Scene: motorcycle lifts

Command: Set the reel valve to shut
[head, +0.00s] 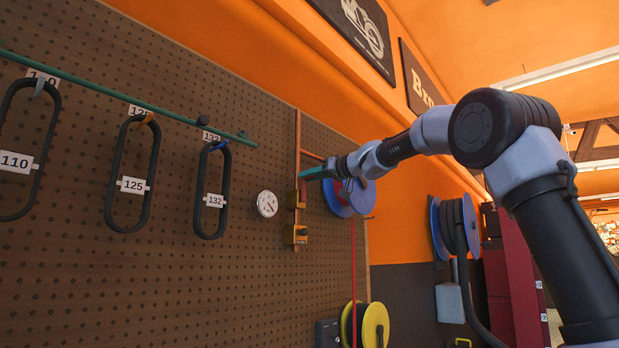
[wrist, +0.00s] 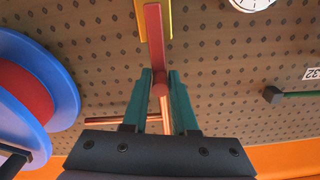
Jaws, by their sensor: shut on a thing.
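The reel valve, with a yellow body (wrist: 168,20) and a red lever (wrist: 153,40), sits on the copper pipe on the pegboard. In the wrist view the lever runs roughly along the pipe, its rounded end between my teal fingers. My gripper (wrist: 161,76) is shut on that lever end. In the head view my gripper (head: 308,173) reaches the pipe from the right, just above the valve (head: 298,197); the fingers partly hide the lever there. I see no label showing which valve is which.
Black belts (head: 132,184) hang farther left beneath a green rod (head: 150,107).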

